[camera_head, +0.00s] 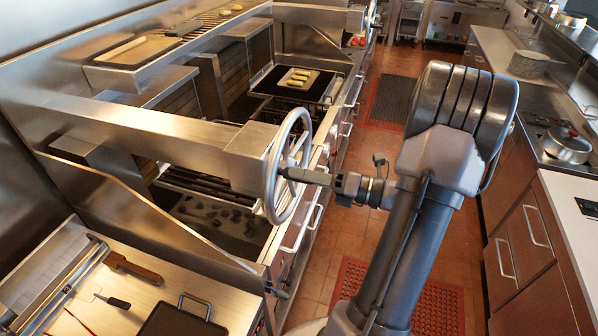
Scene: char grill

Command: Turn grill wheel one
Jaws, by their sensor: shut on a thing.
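A silver spoked grill wheel (287,135) stands upright on the side of a metal box at the end of a thick horizontal beam. A dark handle knob (302,174) sticks out from the wheel's lower right side, toward my arm. My gripper (322,178) comes in from the right and is shut on this knob. The fingertips are small in the picture and partly merge with the knob. The wheel's hub is partly hidden by its rim.
Below the wheel lies the open char grill bed (222,222) with dark coals. A second wheel is partly visible farther back. A steel counter (150,290) with utensils is at front left. A tiled aisle with a red mat (440,308) runs between the grill line and right-hand cabinets (520,250).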

